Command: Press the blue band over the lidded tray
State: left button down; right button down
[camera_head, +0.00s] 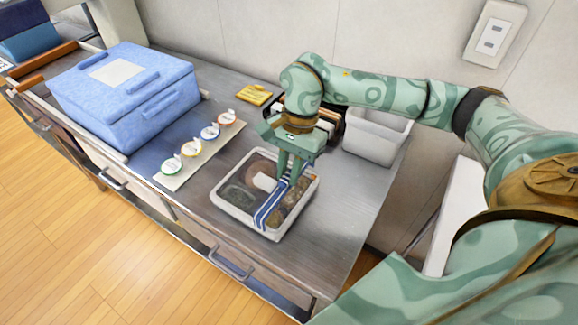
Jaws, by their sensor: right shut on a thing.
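The tray (217,201), with pale walls and a clear-looking lid over dark and brown food, sits near the front of the steel counter. A blue band (268,209) with white stripes runs across the tray, from its front edge up toward my right gripper. My right gripper (287,176) is over the back right part of the tray, pointing down, and is shut on the blue band at its upper end. The fingers hide part of the band there, so I cannot tell whether that end touches the lid. My left gripper is out of view.
A blue cooler box (120,118) stands at left. A pale strip (173,181) holds several round colour-rimmed stickers or seals. A yellow packet (254,95), a dark rack (331,125) and an empty white bin (375,136) stand behind. The counter right of the tray is clear.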

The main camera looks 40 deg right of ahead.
jog(key=shift+f, duration=0.15)
jog(key=shift+f, duration=0.3)
jog(key=shift+f, duration=0.1)
dwell(0.6)
jog(key=shift+f+b, duration=0.9)
jog(key=shift+f, duration=0.55)
jog(key=c, duration=0.7)
grip_release()
